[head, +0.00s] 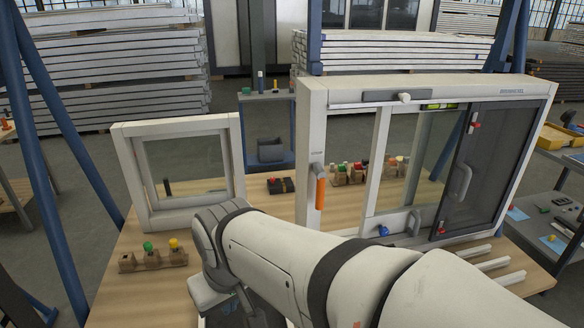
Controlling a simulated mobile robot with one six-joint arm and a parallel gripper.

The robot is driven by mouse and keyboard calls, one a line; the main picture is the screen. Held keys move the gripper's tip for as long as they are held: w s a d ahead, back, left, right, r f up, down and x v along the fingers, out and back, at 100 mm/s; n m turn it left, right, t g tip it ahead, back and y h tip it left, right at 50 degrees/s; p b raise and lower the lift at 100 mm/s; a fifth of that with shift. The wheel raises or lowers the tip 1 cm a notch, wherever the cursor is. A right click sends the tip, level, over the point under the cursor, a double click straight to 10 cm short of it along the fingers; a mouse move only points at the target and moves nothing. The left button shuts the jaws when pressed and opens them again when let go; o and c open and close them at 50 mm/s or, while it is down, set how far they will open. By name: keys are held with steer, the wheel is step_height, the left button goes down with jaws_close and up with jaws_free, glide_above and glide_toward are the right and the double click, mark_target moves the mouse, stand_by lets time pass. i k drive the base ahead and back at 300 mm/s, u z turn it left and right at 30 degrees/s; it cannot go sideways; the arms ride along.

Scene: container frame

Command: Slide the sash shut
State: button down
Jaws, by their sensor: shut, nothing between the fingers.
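A large white frame (313,130) stands on the wooden bench. Its glazed sash has a pale left stile (376,160), apart from the left jamb, with a gap between them. A dark panel (487,165) with a grey pull handle (462,185) fills the right end. An orange-gripped lever (320,187) sits on the left jamb. A grey handle (414,222) is low on the sash, and a pale knob (404,97) is on the top rail. My gripper (238,306) is shut and empty at the lower left, clear of the frame. My own arm partly hides it.
A smaller white window frame (180,124) stands at the left of the bench. A wooden block with coloured knobs (152,258) lies in front of it. Pale rails (497,263) lie at the right front. Several small coloured items stand behind the large frame's gap.

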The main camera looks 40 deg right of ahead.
mark_target(410, 219)
steer(key=u, duration=0.15)
steer(key=k, duration=1.35)
steer(key=z, duration=1.95)
steer(key=i, duration=1)
steer(key=z, duration=0.05)
